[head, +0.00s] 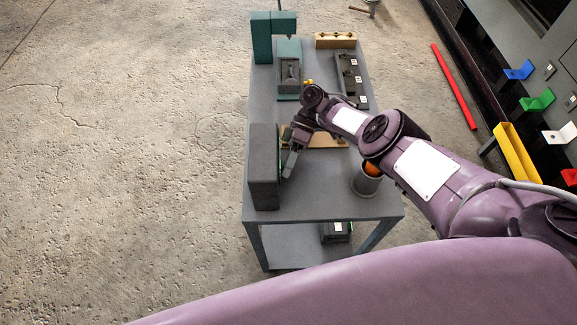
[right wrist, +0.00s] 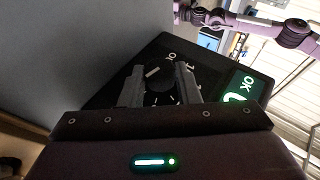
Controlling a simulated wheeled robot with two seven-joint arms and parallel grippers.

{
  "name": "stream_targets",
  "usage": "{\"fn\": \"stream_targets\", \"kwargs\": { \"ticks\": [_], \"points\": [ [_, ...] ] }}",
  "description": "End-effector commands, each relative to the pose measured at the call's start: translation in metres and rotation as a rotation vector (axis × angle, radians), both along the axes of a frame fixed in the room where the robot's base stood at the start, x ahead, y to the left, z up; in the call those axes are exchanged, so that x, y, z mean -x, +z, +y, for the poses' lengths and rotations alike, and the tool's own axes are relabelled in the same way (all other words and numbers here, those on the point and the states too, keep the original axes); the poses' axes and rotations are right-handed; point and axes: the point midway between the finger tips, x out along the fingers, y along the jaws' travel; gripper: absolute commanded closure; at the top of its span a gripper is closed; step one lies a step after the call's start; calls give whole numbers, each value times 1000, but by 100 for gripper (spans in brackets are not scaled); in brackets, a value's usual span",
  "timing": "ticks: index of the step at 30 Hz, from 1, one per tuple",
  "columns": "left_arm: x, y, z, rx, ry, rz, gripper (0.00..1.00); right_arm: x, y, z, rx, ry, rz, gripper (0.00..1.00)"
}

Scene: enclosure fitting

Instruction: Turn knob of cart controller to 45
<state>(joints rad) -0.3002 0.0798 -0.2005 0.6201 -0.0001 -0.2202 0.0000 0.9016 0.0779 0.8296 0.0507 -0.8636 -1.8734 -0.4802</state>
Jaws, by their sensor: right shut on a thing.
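The cart controller (head: 263,165) is a dark grey upright box at the left edge of the grey cart. Its face is turned right, nearly edge-on in the head view. My right gripper (head: 288,164) reaches that face from the right. In the right wrist view, my right gripper (right wrist: 160,72) is shut on the round black knob (right wrist: 160,88), one finger on each side. A short white pointer mark shows on the knob. The scale figures around it are partly hidden and too small to read surely. A green-lit display (right wrist: 240,92) beside it reads OK, its other line cut off. My left gripper is out of view.
The cart top (head: 320,207) is bare at the front. A grey cup (head: 366,184) with something orange stands at the right, below my right arm. A teal press (head: 261,40), a wooden block (head: 336,40) and a black labelled rack (head: 351,80) stand toward the back.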

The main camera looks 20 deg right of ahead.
Motion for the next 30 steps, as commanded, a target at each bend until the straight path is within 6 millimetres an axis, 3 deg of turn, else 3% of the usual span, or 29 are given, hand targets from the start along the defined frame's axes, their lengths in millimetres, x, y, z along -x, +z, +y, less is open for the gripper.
{"fn": "stream_targets", "kwargs": {
  "ticks": [9,10,14,23,30],
  "points": [
    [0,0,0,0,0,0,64,2,-2,1,-1,1,5,93],
    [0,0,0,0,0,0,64,2,-2,1,0,2,6,67],
    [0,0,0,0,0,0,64,2,-2,1,0,1,5,50],
    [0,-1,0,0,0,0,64,0,0,-1,0,0,1,49],
    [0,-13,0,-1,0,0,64,-20,15,-19,1,-2,-1,49]
  ]
}}
